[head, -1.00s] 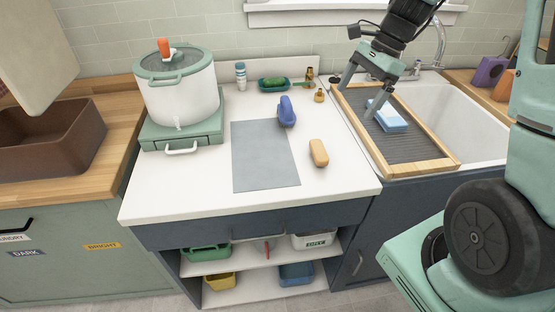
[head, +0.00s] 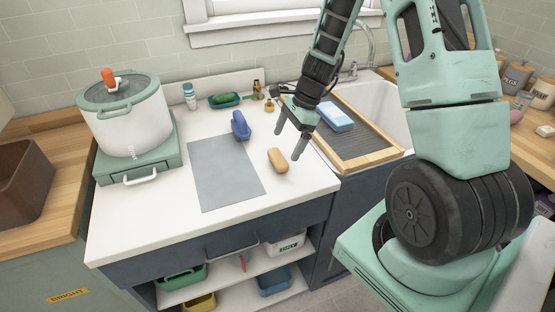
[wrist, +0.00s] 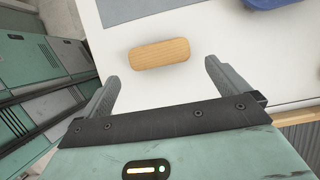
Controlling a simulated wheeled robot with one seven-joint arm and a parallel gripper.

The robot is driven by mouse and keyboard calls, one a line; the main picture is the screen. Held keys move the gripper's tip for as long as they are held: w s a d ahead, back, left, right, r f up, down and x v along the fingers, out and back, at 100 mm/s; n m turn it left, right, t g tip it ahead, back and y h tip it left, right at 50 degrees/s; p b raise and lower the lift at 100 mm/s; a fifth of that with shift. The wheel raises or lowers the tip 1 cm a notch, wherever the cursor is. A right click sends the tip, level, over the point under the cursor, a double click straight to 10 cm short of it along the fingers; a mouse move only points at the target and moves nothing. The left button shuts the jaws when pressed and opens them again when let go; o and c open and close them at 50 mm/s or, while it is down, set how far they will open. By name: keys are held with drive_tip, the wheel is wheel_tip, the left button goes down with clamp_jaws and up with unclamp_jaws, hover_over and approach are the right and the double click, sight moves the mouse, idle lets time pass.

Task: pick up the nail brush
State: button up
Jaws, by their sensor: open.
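The nail brush, a small tan wooden block with rounded ends (head: 278,160), lies on the white counter, right of the grey mat. In the wrist view the nail brush (wrist: 160,53) lies just beyond the fingertips, roughly centred between them. Its bristles are not visible. My gripper (head: 288,146) is open and empty, pointing down above the counter close to the brush. In the wrist view both fingers of my gripper (wrist: 160,75) are spread wider than the brush is long, with nothing between them.
A blue brush-like object (head: 240,126) lies behind the nail brush. The grey mat (head: 225,175) is flat to the left. A wood-framed ribbed board (head: 376,157) with a blue-and-white sponge (head: 336,117) lies over the sink at right. A white pot (head: 128,128) stands at left.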

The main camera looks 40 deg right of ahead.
sight(278, 157)
drive_tip(key=shift+p+x, duration=0.6)
drive_tip(key=shift+x, duration=2.1)
drive_tip(key=shift+a+r, duration=0.15)
drive_tip(key=shift+a, duration=0.05)
drive_tip(key=c, duration=0.8)
